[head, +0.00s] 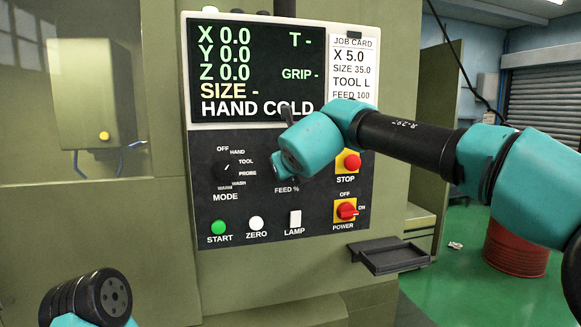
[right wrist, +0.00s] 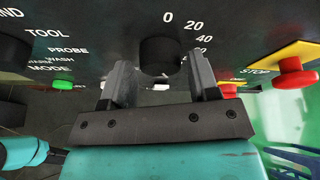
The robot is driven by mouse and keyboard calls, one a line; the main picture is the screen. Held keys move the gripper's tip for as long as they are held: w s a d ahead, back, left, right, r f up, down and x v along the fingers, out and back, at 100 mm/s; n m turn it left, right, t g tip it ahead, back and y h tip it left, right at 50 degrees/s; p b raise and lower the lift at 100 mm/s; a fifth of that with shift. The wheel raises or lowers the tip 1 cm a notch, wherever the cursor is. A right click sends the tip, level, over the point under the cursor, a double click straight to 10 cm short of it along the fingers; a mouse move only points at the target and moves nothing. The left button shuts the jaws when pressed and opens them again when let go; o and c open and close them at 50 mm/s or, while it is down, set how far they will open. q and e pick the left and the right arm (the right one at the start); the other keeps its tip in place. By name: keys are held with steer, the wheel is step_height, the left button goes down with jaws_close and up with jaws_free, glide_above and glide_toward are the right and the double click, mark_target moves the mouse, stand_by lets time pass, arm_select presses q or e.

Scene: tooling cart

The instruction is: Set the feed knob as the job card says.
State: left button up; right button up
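The job card (head: 352,62) on the panel reads X 5.0, SIZE 35.0, TOOL L, FEED 100. The black feed knob (right wrist: 160,56) shows in the right wrist view, with 0, 20 and 40 printed above and right of it; its pointer cannot be made out. In the head view my right arm's teal wrist hides the knob above the FEED % label. My right gripper (right wrist: 158,78) has its two fingers apart, one on each side of the knob, with small gaps visible. My left gripper is not in view; only that arm's dark joint shows at the lower left.
The mode knob (head: 229,171) is left of the feed knob. The red stop button (head: 352,162) and red power switch (head: 346,210) lie right. START (head: 218,226), ZERO (head: 256,223) and LAMP (head: 295,217) are below. A small dark tray (head: 390,256) juts out lower right.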

steer(key=shift+o, duration=0.9)
steer(key=shift+s+r, duration=0.1)
steer(key=v, duration=1.7)
